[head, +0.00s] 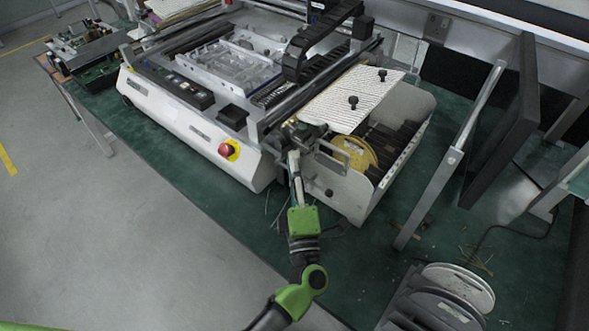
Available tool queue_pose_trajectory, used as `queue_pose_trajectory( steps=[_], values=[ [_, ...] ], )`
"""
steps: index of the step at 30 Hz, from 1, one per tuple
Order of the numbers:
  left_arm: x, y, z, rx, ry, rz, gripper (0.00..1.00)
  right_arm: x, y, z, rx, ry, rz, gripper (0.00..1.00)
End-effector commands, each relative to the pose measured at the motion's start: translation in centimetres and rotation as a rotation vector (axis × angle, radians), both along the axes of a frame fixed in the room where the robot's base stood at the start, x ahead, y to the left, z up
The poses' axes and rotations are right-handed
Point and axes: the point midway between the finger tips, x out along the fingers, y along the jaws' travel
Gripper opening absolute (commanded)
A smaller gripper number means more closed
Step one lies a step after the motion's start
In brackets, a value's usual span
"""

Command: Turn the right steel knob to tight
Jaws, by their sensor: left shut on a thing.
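My left gripper (293,157) reaches up from the bottom of the head view to the front right corner of the white machine (195,130). Its narrow fingers are shut on a small part there, at the spot of the right steel knob. The fingers and the machine's corner hide most of the knob, so its turn position cannot be read. My right gripper is not in view.
A red emergency button (225,150) sits left of my gripper. An open side box with a yellow reel (355,152) and a striped cover (345,98) stands close on the right. A dark panel (505,125) stands further right. Grey reels (440,298) lie at the lower right.

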Motion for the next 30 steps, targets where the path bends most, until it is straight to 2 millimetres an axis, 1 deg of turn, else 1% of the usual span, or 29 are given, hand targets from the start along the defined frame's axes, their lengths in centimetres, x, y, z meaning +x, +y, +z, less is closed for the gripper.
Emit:
queue_pose_trajectory(
  steps=[11, 12, 13, 24, 26, 29, 30],
  values=[
    [0.0, 0.0, -0.2, 0.004, 0.002, -0.002, 0.0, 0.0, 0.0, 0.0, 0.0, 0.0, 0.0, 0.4],
    [0.0, 0.0, -0.2, 0.004, 0.002, -0.002, 0.28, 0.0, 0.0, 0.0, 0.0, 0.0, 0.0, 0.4],
    [0.0, 0.0, -0.2, 0.004, 0.002, -0.002, 0.34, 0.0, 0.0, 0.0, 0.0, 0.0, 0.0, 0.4],
    [-0.2, 0.0, -0.1, 0.002, 0.001, -0.001, 0.34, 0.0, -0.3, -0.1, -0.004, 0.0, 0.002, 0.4],
    [-0.6, -0.1, -0.3, 0.002, 0.001, -0.001, 0.34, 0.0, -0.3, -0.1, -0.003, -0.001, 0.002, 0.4],
    [-1.9, -0.3, -0.8, 0.001, 0.003, -0.001, 0.34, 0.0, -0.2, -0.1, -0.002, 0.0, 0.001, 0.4],
    [-2.6, -0.4, -1.0, 0.001, 0.003, -0.001, 0.34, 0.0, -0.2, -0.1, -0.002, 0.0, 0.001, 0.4]
  ],
)
